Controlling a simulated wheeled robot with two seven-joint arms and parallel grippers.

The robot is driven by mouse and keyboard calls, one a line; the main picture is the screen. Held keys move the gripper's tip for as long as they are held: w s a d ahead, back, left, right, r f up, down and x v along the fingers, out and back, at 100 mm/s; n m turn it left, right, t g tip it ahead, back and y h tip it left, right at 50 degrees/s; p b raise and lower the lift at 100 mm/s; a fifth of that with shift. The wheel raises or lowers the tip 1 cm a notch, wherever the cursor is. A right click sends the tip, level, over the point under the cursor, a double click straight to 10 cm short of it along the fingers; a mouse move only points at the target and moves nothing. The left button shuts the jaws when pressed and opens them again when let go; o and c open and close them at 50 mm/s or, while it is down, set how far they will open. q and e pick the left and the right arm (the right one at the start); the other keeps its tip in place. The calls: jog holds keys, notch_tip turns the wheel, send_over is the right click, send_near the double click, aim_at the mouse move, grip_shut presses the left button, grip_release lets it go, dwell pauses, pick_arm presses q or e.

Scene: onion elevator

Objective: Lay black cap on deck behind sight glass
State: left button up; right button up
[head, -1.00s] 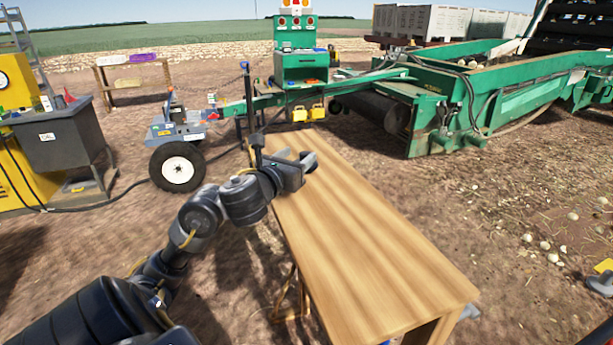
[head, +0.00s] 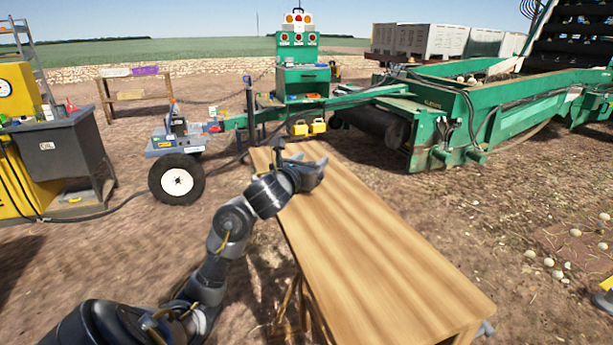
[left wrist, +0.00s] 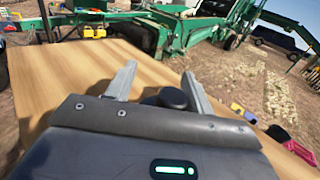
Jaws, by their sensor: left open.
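My left gripper (head: 316,168) is over the far left part of the wooden table (head: 375,250), with its fingers pointing away to the right. In the left wrist view its two fingers (left wrist: 158,78) are apart. A dark round piece (left wrist: 172,98), which may be the black cap, shows between the fingers near the palm. Its lower part is hidden by the palm edge, and I cannot tell if it touches the fingers or the table. I cannot make out the sight glass or the deck behind it for certain. My right gripper is not in view.
A green machine (head: 455,125) stands beyond the table on the right. A green cabinet (head: 302,75) with red lights stands behind. A wheeled grey unit (head: 177,150) and a dark bin (head: 65,150) are on the left. The near tabletop is bare.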

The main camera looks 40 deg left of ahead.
pick_arm(q)
jog(key=shift+f, duration=0.45)
jog(key=shift+c, duration=0.2)
grip_shut()
